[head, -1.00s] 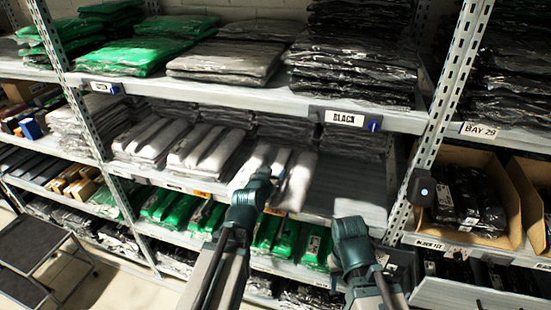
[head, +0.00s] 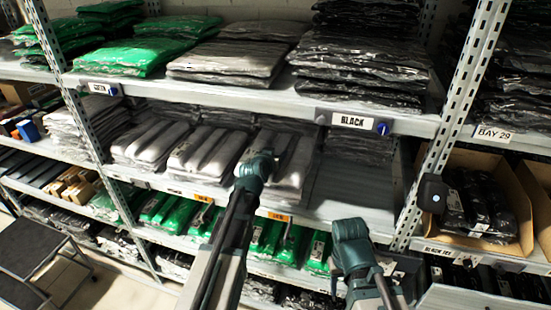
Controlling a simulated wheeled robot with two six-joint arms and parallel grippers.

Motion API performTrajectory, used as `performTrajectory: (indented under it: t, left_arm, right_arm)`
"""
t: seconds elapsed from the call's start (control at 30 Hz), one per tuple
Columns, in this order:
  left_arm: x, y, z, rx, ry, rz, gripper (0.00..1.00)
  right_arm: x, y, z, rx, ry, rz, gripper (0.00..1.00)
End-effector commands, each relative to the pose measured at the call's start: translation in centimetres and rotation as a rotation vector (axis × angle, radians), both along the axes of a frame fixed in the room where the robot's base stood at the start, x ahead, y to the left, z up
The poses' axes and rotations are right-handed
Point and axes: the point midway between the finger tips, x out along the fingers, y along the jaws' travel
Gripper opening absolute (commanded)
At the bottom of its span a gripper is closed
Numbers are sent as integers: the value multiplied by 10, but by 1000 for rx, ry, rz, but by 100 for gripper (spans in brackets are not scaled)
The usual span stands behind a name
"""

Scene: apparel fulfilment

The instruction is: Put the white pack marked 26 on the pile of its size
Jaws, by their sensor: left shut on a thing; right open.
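My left gripper (head: 255,165) is shut at the front of a pile of white packs (head: 292,165) on the middle shelf. Its fingertips and most of what they hold are hidden behind the gripper body; it appears to be a white pack. I cannot read a 26 on any pack. Two more white piles (head: 208,153) (head: 148,143) lie to the left on the same shelf. My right gripper (head: 351,232) is open and empty, in front of the shelf edge to the right of the piles.
A bare stretch of shelf (head: 352,190) lies right of the white piles. Orange labels (head: 279,216) mark the shelf edge. Green packs (head: 265,237) fill the shelf below. The BLACK shelf (head: 290,100) is overhead. An upright post (head: 440,150) and a cardboard box (head: 522,205) stand at right.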

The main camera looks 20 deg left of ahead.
Motion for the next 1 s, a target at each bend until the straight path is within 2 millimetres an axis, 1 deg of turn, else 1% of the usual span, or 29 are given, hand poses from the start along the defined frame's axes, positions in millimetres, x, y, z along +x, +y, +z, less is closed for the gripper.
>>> performTrajectory:
  t: [0.17, 0.2, 0.3, 0.37, 0.43, 0.7, 0.83, 0.87, 1.0]
  left_arm:
    - [24, 6, -3, 0, -1, 1, 0]
    - [19, 6, -16, 0, 0, 1, 0]
    - [17, 8, -32, 0, -1, 0, 0]
    - [17, 10, -38, -1, -1, 0, 0]
    - [17, 11, -40, -1, -1, 0, 0]
    - [17, 11, -37, 0, -1, 0, 0]
    - [17, 11, -42, 0, -1, 0, 0]
    - [17, 11, -41, 0, 0, 0, 61]
    - [17, 11, -40, 0, 0, 0, 86]
  right_arm:
    - [0, 0, -3, 0, 0, 0, 50]
    - [0, 0, -17, 0, 0, 0, 50]
    - [0, 0, -32, 0, 0, 0, 50]
    - [0, 0, -38, 0, 0, 0, 50]
    - [0, 0, -40, 0, 0, 0, 50]
    - [0, 0, -37, 0, 0, 0, 50]
    - [0, 0, -42, 0, 0, 0, 50]
    - [0, 0, -41, 0, 0, 0, 50]
    - [0, 0, -40, 0, 0, 0, 50]
